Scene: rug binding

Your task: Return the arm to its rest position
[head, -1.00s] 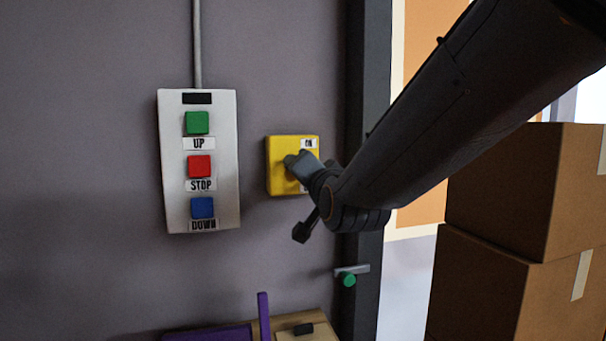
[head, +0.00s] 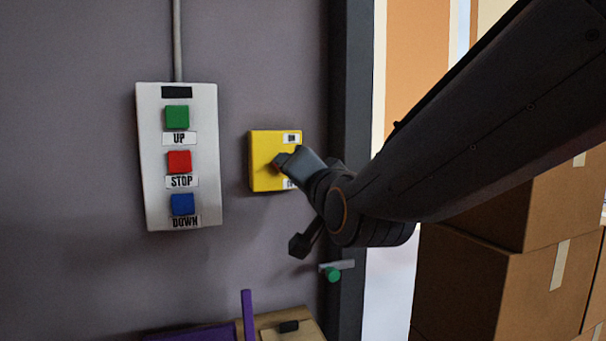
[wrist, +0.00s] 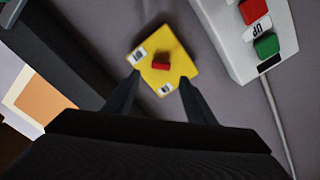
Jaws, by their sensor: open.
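My arm reaches in from the upper right in the head view. My gripper (head: 290,160) is in front of the yellow switch box (head: 262,150) on the wall and hides part of it. In the wrist view, my gripper (wrist: 155,88) is open, its two fingers apart and nothing between them. The yellow box (wrist: 180,58) shows just beyond the fingertips, with a red switch handle (wrist: 161,63) at its middle and small labels at two corners. The fingers look clear of the handle.
A grey control panel (head: 152,180) with green, red and blue buttons hangs left of the box. Stacked cardboard boxes (head: 470,285) stand at the right. A dark post (head: 345,90) with a green-knobbed latch (head: 333,274) is right of the switch box. Purple parts (head: 248,315) lie below.

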